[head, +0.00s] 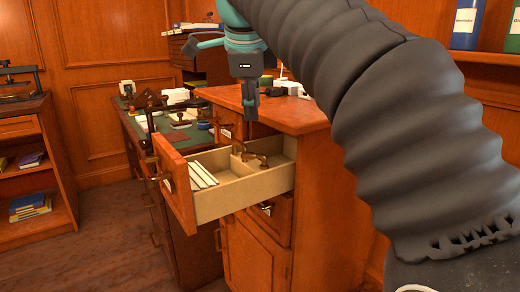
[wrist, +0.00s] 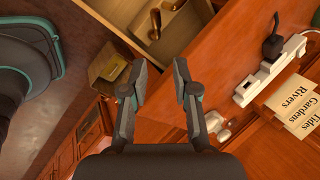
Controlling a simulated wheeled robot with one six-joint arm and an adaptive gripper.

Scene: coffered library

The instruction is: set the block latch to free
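No part is clearly recognisable as the block latch. A brass fitting (head: 256,159) lies in the open drawer (head: 245,191) of the wooden cabinet, by the divider; brass also shows in the drawer at the top of the wrist view (wrist: 155,22). I cannot tell whether it is the latch or how it is set. My gripper (head: 250,112) hangs above the cabinet, near the drawer's back. In the wrist view my gripper (wrist: 161,66) has its fingers apart with nothing between them. A brass box-like piece (wrist: 110,66) shows left of the fingers.
The drawer front (head: 175,182) juts out to the left, and white cards (head: 201,175) lie inside. A green-topped desk (head: 190,137) with small items stands behind. A white strip (wrist: 270,70) and labelled cards (wrist: 297,103) show at right in the wrist view. Floor at left is clear.

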